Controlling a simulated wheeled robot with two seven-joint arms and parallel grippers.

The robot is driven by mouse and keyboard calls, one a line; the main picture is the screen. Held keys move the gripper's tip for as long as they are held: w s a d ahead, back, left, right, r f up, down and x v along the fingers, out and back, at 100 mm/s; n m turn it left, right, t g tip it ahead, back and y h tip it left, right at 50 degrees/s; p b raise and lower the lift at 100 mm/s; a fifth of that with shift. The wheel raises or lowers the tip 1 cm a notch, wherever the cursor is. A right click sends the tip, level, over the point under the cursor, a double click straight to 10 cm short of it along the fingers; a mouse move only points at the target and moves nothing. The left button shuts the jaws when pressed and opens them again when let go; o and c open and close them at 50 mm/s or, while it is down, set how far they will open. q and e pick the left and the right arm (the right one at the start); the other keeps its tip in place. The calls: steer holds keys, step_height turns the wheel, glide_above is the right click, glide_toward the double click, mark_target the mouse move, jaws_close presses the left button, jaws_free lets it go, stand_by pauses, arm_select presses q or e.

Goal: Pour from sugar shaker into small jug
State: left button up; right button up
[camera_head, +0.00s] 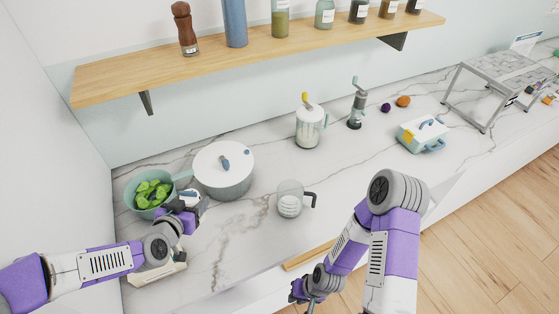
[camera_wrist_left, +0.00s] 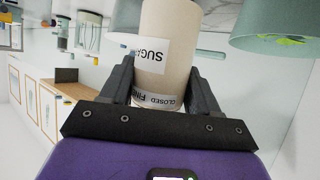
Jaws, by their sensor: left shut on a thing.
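The sugar shaker (camera_wrist_left: 165,40) is a cream cylinder with a white "SUGAR" label, held between the two fingers of my left gripper (camera_wrist_left: 158,88) in the left wrist view. In the head view my left gripper (camera_head: 188,203) is at the left, beside the bowl and pot, and mostly hides the shaker. A small clear jug (camera_head: 290,203) with a dark handle on its right stands upright on the counter, to the right of and apart from my left gripper. It looks whitish inside. My right gripper (camera_head: 308,292) is low at the counter's front edge; its fingers are too small to judge.
A teal bowl (camera_head: 130,201) with green leaves (camera_head: 152,193) and a lidded pot (camera_head: 223,180) stand behind my left gripper. A glass jar with a yellow top (camera_head: 309,128), a grinder (camera_head: 356,105) and a white box (camera_head: 420,137) stand farther back. Counter between pot and jug is clear.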

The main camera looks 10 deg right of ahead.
arm_select(q)
steer(key=w+d+r+m+h+p, duration=0.2)
steer(key=w+d+r+p, duration=0.2)
steer(key=d+r+p, duration=0.4)
steer(key=s+d+r+m+g+h+p, duration=0.1)
steer(key=s+d+m+g+h+p, duration=0.1)
steer(key=d, duration=0.4)
steer(key=s+d+r+m+g+h+p, duration=0.1)
steer(key=s+d+m+g+h+p, duration=0.1)
steer(key=d, duration=0.4)
steer(key=shift+s+d+r+m+h+p, duration=0.25)
steer(key=shift+s+r+m+h+p, duration=0.1)
steer(key=shift+m+h+p, duration=0.45)
steer(key=shift+w+a+f, duration=0.1)
